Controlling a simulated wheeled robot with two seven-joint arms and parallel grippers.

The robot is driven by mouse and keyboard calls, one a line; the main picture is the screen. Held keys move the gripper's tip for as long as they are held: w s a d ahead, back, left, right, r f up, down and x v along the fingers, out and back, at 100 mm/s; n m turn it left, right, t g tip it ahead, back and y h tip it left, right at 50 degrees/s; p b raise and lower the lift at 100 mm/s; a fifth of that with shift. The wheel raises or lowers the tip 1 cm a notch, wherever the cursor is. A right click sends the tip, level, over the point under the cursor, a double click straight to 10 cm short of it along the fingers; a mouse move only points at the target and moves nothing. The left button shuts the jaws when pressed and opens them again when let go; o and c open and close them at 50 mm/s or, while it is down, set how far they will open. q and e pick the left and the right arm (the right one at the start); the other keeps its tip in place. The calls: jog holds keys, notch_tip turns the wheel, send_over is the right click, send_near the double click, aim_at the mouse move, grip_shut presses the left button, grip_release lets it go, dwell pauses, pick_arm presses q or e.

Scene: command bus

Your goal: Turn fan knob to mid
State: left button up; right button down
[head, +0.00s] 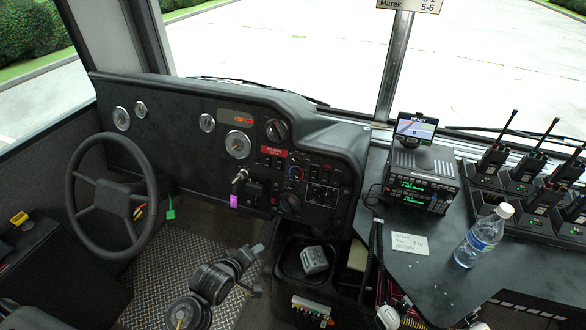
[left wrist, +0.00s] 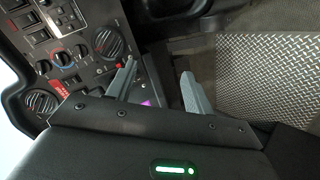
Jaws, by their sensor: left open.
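The fan knob is one of a row of small dials on the dark dashboard panel; I cannot tell which. A dial with a red and blue ring (head: 296,173) shows in the head view. In the left wrist view the row of small dials (left wrist: 62,59) is at the upper left, left of my fingers. My left gripper (head: 257,268) is low in front of the dashboard, below and left of the dials and apart from them. Its two fingers (left wrist: 158,72) are apart with nothing between them. My right gripper is not visible.
The steering wheel (head: 113,197) is to the left. A lever with a purple tag (head: 234,201) sticks out below the dials. Larger round vents (head: 277,130) flank the panel. On the right, the side console (head: 435,275) holds a radio (head: 420,180), a bottle (head: 483,237) and several handsets.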

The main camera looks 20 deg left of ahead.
pick_arm(q)
jog(key=w+r+n+t+h, duration=0.2)
jog(key=w+r+n+t, duration=0.2)
jog(key=w+r+n, duration=0.6)
jog(key=n+t+h, duration=0.1)
jog(key=n+t, duration=0.2)
jog(key=n, duration=0.3)
send_near(296, 161)
jog(key=x, duration=0.8)
jog(key=shift+w+f, duration=0.1)
jog(key=c, duration=1)
